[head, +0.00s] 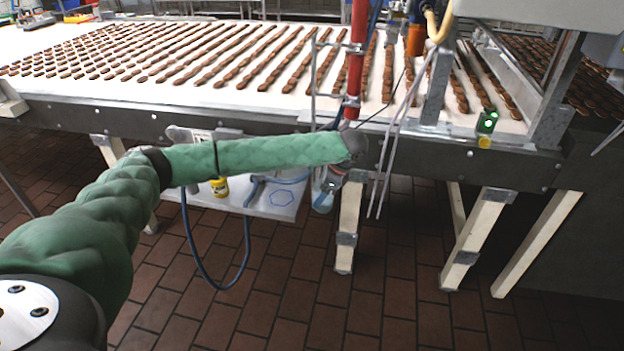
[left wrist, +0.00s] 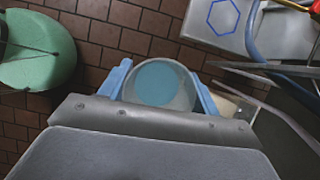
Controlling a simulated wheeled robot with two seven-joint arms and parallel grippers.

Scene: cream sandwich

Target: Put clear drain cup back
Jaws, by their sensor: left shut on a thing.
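The clear drain cup (left wrist: 185,92) sits between the two blue fingers of my left gripper (left wrist: 160,88) in the left wrist view. A round teal-blue patch shows within its rim. The fingers press on the cup from both sides. In the head view my left gripper (head: 325,188) is below the conveyor's front edge, by the foot of the red pipe. It is partly hidden by my forearm, and the cup is small and hard to make out there. My right gripper is not in view.
A grey shelf (head: 262,207) marked with a blue hexagon hangs under the conveyor (head: 230,122), left of my gripper. A blue hose (head: 247,245) loops below it. The red pipe (head: 357,60) and white conveyor legs (head: 348,225) stand close by. The tiled floor in front is clear.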

